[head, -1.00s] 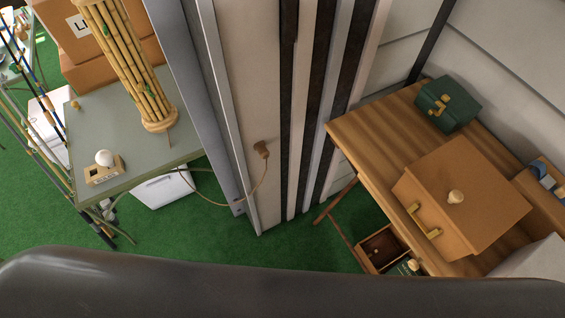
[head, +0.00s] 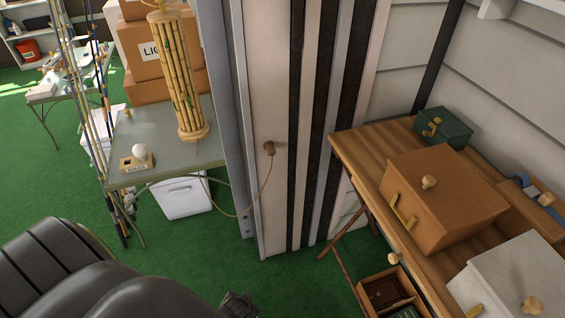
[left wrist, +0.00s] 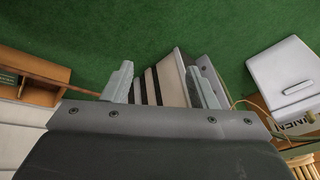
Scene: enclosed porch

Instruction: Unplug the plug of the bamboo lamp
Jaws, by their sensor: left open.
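The bamboo lamp (head: 185,90) stands upright on a grey-green table (head: 185,155) at the left in the head view. Its brown plug (head: 269,148) sits on the pale face of the striped wall section (head: 277,60), and a thin cord (head: 265,187) hangs from it back towards the table. My left gripper (left wrist: 165,86) is open and empty in the left wrist view, with the striped wall beyond its fingers. In the head view its dark end (head: 238,305) shows only at the bottom edge, below and apart from the plug. The right gripper is out of view.
A wooden desk (head: 350,143) with boxes and an open drawer (head: 385,285) stands at the right. A white cooler (head: 183,198) is under the lamp's table. Fishing rods (head: 100,100) lean at the left. Green floor (head: 215,262) is clear before the wall.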

